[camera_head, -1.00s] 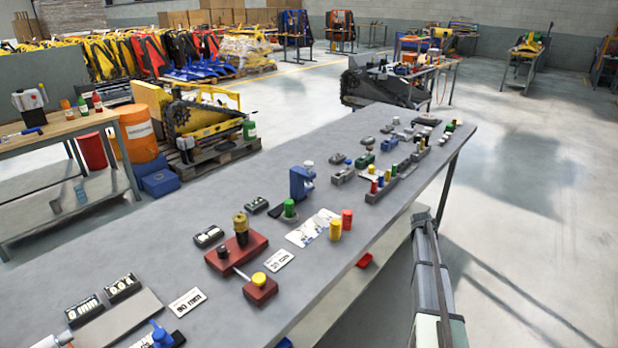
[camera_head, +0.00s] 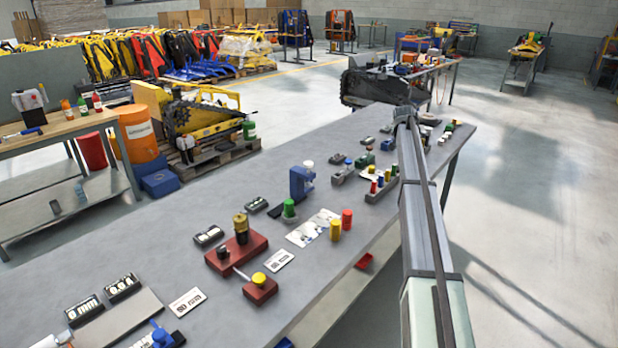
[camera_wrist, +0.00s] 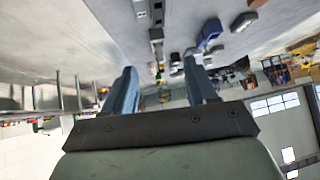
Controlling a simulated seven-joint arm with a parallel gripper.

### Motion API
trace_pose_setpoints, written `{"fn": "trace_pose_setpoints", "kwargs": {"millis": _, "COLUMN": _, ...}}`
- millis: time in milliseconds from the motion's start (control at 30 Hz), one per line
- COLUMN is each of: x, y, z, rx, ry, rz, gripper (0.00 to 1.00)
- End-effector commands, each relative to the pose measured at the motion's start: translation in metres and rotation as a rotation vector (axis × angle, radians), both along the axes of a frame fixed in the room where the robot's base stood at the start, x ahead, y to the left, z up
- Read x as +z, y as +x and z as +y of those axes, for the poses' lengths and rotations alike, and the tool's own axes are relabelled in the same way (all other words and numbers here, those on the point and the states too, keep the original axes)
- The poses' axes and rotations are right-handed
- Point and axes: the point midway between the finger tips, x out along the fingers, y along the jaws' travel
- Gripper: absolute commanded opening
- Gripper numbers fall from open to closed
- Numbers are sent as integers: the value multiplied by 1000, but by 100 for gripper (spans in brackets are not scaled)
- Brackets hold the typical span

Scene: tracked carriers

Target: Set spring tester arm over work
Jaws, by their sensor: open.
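A red base (camera_head: 236,256) stands on the grey bench in the head view. It carries an upright brass-coloured cylinder (camera_head: 241,225) with a dark lower part and a short dark knob (camera_head: 223,252). A thin metal lever (camera_head: 241,273) reaches from the base toward a smaller red block (camera_head: 261,291) with a yellow knob (camera_head: 259,279). This looks like the spring tester; I cannot tell the lever's exact resting point. My gripper (camera_wrist: 160,66) is open and empty in the wrist view, tilted, with the bench beyond the fingers. In the head view my arm hides the gripper.
A blue clamp-like device (camera_head: 301,182), a green-topped piece (camera_head: 289,210), yellow (camera_head: 335,231) and red (camera_head: 347,219) cylinders stand behind the tester. Black displays (camera_head: 123,288) and a white card (camera_head: 188,302) lie at the front left.

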Motion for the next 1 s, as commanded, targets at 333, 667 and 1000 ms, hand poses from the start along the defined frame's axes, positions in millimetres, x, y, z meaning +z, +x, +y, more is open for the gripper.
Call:
{"fn": "trace_pose_setpoints", "kwargs": {"millis": 333, "x": 11, "y": -19, "z": 253, "rx": -251, "ry": 451, "rz": 289, "gripper": 57}}
{"fn": "trace_pose_setpoints", "kwargs": {"millis": 667, "x": 33, "y": -67, "z": 385, "rx": -433, "ry": 576, "rz": 521, "gripper": 57}}
{"fn": "trace_pose_setpoints", "kwargs": {"millis": 1000, "x": 11, "y": -74, "z": 396, "rx": -455, "ry": 582, "rz": 546, "gripper": 57}}
